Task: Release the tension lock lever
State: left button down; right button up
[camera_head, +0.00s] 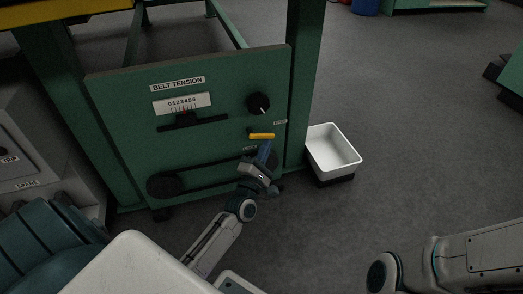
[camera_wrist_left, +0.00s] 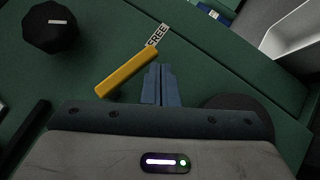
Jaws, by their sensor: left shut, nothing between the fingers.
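The yellow tension lock lever (camera_head: 262,136) is on the green panel (camera_head: 120,110), below the black knob (camera_head: 258,103). It lies nearly level in the head view. In the left wrist view the lever (camera_wrist_left: 127,72) slants, and its upper right end is close to the FREE label (camera_wrist_left: 157,35). My left gripper (camera_head: 266,146) is shut and empty, its blue fingers just below the lever. In the left wrist view its fingertips (camera_wrist_left: 159,70) are beside the lever's upper right end; I cannot tell whether they touch it. My right gripper is out of view; only part of that arm shows.
A BELT TENSION scale (camera_head: 182,104) with a black slider is at the panel's upper left. A belt with a black roller (camera_head: 165,185) runs low across it. A white bin (camera_head: 333,150) stands right of the frame's green post. Open grey floor lies beyond.

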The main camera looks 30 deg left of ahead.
pick_arm(q)
jog(key=shift+w+d+r, duration=0.2)
jog(key=shift+w+r, duration=0.05)
jog(key=shift+r, duration=0.05)
jog(key=shift+w+d+r, duration=0.1)
jog(key=shift+r, duration=0.05)
dwell(0.3)
dwell(0.3)
jog(key=p+v, duration=0.2)
jog(key=v, duration=0.8)
jog(key=shift+s, duration=0.35)
jog(key=shift+p, duration=0.35)
